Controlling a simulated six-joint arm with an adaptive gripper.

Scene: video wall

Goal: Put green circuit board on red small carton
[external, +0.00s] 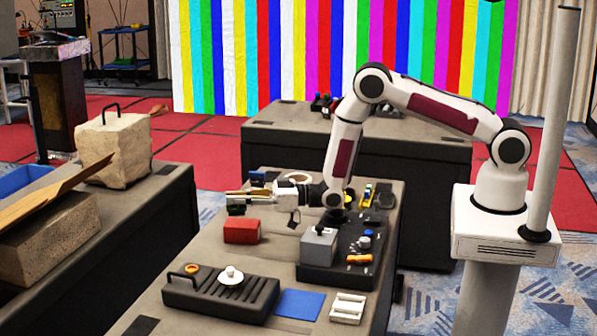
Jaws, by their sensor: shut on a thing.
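The red small carton (241,231) sits on the dark table, left of the black raised tray. My gripper (237,201) points left, with its fingertips above the carton. It is shut on a small, dark, thin piece (236,210), which appears to be the green circuit board; its colour is hard to make out at this size. The piece is above the carton's top, and a small gap seems to show between them.
A grey box (319,245) stands on the black tray (335,277), with small coloured parts behind and beside it. In front are a dark ribbed case (205,295) with a white knob, a blue sheet (300,304) and a white holder (348,308). The table left of the carton is clear.

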